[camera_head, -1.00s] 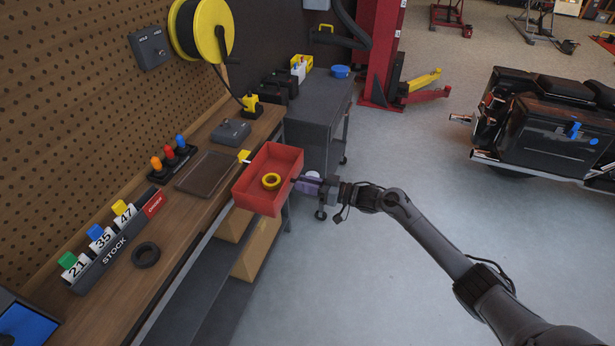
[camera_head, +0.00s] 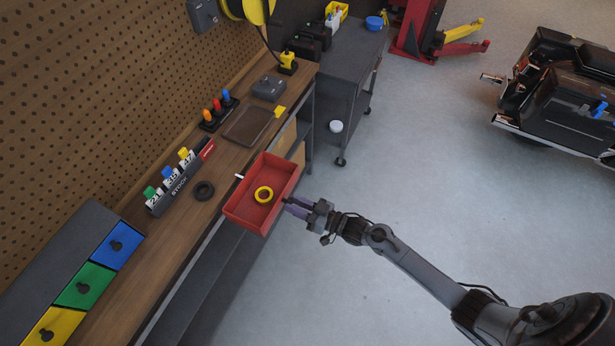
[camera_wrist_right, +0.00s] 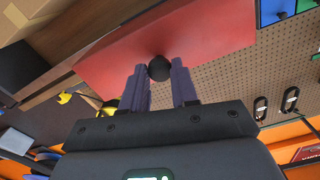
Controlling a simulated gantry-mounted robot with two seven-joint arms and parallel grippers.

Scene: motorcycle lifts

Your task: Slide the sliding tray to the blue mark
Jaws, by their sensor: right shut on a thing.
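The sliding tray (camera_head: 243,221) is an open red box at the bench's front edge, with a yellow ring (camera_head: 264,194) inside. A small white pointer (camera_head: 239,177) sticks out from its bench side. My right gripper (camera_head: 288,204) is at the tray's outer side; in the right wrist view its purple fingers (camera_wrist_right: 160,82) are shut on the round black knob (camera_wrist_right: 159,68) of the red tray wall (camera_wrist_right: 200,38). A yellow mark (camera_head: 280,111) lies on the bench edge, beyond the tray. I cannot make out a blue mark on the edge. My left gripper is not in view.
On the bench (camera_head: 150,263) are a black ring (camera_head: 204,190), a stock rack (camera_head: 178,190), a shallow brown tray (camera_head: 247,125) and blue, green and yellow drawers (camera_head: 84,287). A grey cart (camera_head: 345,75) stands beyond the bench.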

